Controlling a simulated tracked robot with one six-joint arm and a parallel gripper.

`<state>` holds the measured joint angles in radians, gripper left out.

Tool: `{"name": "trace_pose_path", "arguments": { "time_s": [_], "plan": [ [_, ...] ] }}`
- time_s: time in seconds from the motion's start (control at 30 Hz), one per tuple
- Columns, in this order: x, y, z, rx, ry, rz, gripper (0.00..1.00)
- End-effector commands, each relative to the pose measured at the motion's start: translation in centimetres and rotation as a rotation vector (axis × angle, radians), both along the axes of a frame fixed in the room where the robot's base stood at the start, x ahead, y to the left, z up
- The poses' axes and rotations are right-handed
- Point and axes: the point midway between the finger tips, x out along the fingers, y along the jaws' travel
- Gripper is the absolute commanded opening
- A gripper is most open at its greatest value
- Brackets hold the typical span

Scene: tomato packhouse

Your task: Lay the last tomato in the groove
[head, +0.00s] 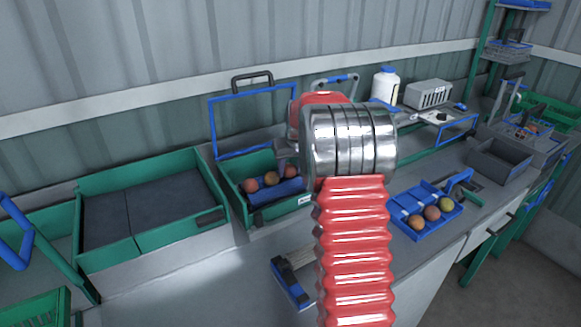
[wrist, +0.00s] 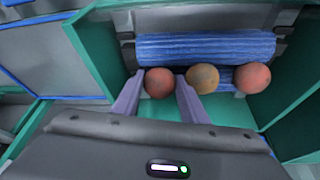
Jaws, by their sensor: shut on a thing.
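Three tomatoes lie in a row along the blue rollers in the green-walled box (head: 262,222). In the wrist view, the blue rollers (wrist: 205,48) run across, and the tomatoes sit along the groove between them. My gripper (wrist: 160,79) has its two purple-grey fingers closed around the left, reddish tomato (wrist: 159,84). The middle tomato (wrist: 202,79) is orange-brown and close beside the right finger. The right tomato (wrist: 252,78) is reddish. Whether the held tomato touches the rollers cannot be told. In the head view, my wrist hides most of the gripper.
A blue tray (head: 411,231) with three more tomatoes stands on the bench at right. A green box with dark panels (head: 155,243) is at left. A blue frame (head: 212,128) rises behind the roller box. A black-and-blue device (head: 288,284) lies in front.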

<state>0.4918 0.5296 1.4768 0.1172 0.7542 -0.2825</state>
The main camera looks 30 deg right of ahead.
Motion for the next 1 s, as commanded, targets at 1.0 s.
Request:
{"name": "trace_pose_path", "arguments": {
  "time_s": [1.0],
  "plan": [
    [0.04, 0.11, -0.52, 0.001, 0.0, 0.001, 0.28]
  ]
}}
